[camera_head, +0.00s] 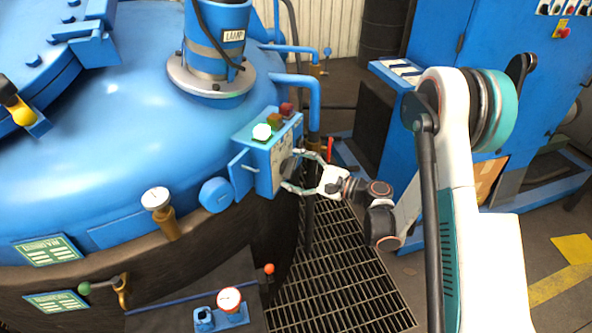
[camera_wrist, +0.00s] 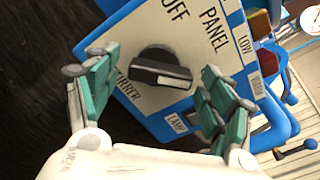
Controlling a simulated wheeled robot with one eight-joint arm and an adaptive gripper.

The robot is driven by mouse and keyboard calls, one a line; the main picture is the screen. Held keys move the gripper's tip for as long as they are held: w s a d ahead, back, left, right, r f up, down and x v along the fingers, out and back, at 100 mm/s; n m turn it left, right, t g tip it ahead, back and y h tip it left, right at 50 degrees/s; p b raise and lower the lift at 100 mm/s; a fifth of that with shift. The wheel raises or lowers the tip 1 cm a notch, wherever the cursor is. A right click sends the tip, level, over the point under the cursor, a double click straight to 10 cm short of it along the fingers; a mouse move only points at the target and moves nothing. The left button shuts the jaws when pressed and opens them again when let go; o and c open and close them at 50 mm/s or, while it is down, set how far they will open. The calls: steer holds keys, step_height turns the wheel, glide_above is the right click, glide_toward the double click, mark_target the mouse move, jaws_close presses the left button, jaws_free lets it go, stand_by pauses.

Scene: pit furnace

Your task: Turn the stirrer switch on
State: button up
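The stirrer switch is a black rotary knob (camera_wrist: 160,66) on a white panel plate (camera_wrist: 215,65); the lettering around it seems to read STIRRER, OFF, PANEL and LOW. Its bar lies nearly level in the wrist view, with a pale mark on its face. The plate is on the side of a blue control box (camera_head: 258,152) on the furnace. My gripper (camera_wrist: 156,68) is open, its green-padded fingers on either side of the knob, with visible gaps. In the head view my gripper (camera_head: 290,171) is at the box face and partly hides the knob.
White, orange-brown and red round fittings (camera_head: 275,120) top the box. Blue pipes (camera_head: 314,100) run behind it. A pressure gauge (camera_head: 156,198) and the lid's lamp housing (camera_head: 215,50) stand nearby. Floor grating (camera_head: 335,265) lies below my arm; a blue cabinet (camera_head: 500,70) stands right.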

step_height(320, 180, up, 9)
steer(key=shift+d+f, duration=0.15)
steer(key=shift+r, duration=0.7)
steer(key=shift+r, duration=0.1)
